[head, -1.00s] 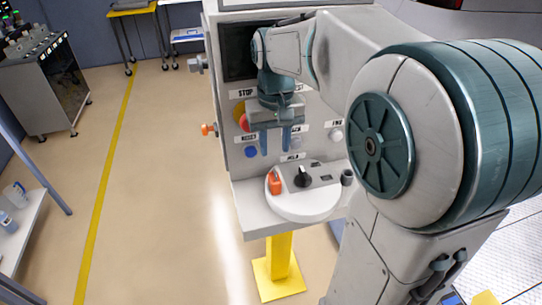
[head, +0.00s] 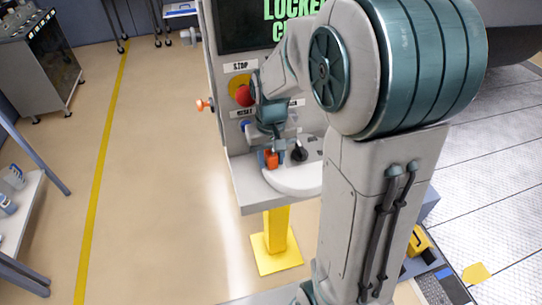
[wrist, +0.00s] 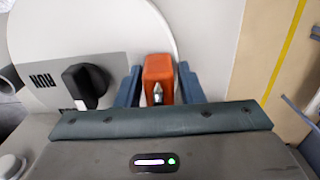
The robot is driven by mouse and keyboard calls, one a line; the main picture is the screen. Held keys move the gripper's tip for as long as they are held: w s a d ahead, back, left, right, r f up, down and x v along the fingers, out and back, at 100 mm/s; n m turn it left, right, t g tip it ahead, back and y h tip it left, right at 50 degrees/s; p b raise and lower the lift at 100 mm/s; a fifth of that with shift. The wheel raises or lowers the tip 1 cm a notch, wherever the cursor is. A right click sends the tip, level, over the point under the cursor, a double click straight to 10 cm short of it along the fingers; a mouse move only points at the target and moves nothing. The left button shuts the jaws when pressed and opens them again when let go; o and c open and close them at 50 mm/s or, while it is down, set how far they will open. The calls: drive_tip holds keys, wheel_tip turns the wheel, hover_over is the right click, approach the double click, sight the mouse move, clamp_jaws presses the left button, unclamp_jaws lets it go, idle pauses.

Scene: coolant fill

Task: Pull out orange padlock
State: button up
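The orange padlock (head: 271,161) sits at the left of the control panel's round white shelf, beside a black rotary knob (head: 298,152). In the wrist view the padlock (wrist: 158,72) stands between the two blue fingers of my gripper (wrist: 159,78), with its metal shackle part facing the palm. A narrow gap shows on each side of the padlock, so the fingers look open around it. In the head view my gripper (head: 268,150) reaches down over the padlock and partly covers it. The knob (wrist: 85,86) lies left of the left finger on a grey plate marked RUN.
The screen (head: 268,25) above shows green letters, partly hidden. Floor left of the yellow pedestal (head: 277,240) is clear.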

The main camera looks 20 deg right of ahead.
sight(271, 151)
clamp_jaws()
drive_tip(key=shift+c, duration=1.8)
unclamp_jaws()
drive_tip(key=shift+c, duration=1)
drive_tip(key=shift+r+p, duration=0.3)
drive_tip(key=shift+r, duration=0.1)
drive_tip(key=shift+r+p, duration=2)
drive_tip(key=shift+r, duration=0.6)
